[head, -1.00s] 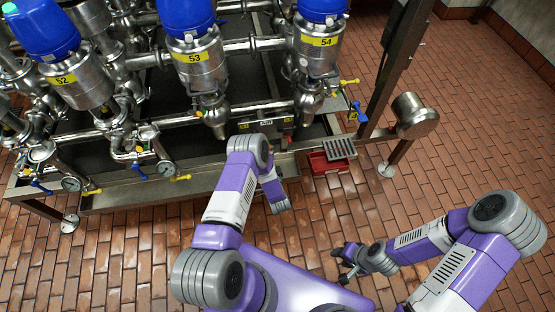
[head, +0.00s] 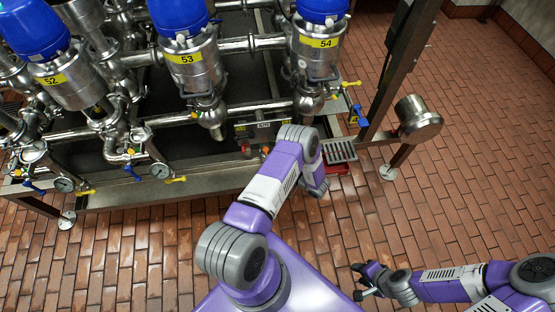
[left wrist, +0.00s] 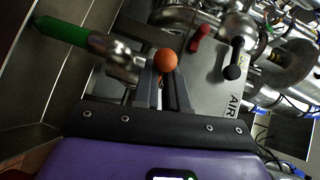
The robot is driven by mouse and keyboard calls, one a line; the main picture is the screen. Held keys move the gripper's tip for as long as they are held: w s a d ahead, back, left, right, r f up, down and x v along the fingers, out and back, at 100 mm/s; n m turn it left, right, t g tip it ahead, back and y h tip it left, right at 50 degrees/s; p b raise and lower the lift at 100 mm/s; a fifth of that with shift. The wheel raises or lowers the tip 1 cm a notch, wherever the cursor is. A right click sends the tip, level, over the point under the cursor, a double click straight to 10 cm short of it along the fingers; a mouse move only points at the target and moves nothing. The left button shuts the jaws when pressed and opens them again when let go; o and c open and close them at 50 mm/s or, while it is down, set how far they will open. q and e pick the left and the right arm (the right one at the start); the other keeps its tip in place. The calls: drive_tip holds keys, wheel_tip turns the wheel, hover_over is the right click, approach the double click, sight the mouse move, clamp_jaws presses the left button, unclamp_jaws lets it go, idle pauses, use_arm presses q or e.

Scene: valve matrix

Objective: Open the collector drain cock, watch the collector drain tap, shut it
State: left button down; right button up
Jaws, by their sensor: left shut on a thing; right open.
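In the left wrist view my left gripper (left wrist: 167,85) has its two dark fingers closed at an orange ball knob (left wrist: 165,61). The knob shows between and just above the fingertips. A steel valve body lies behind the fingers, with a green handle (left wrist: 62,31) to the left. I cannot tell from any label which part is the collector drain cock or tap. In the head view my left arm hides its own gripper and what it holds. My right gripper (head: 362,281) is open and empty over the brick floor, away from the pipework.
A red lever (left wrist: 199,38) and a black-knobbed lever (left wrist: 235,59) stand by the AIR panel (left wrist: 218,97). A grate (head: 341,151) and partly hidden red tray (head: 338,169) lie right of my left arm. Blue-topped valves 52, 53 and 54 (head: 318,43) stand behind.

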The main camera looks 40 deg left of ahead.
idle(0.5)
use_arm(q)
drive_tip(key=c, duration=1.4)
unclamp_jaws()
drive_tip(key=shift+c, duration=0.2)
drive_tip(key=d+r+p, duration=0.1)
drive_tip(key=d, duration=0.6)
drive_tip(key=shift+w+d, duration=0.25)
drive_tip(key=shift+w, duration=0.2)
drive_tip(key=shift+w, duration=0.1)
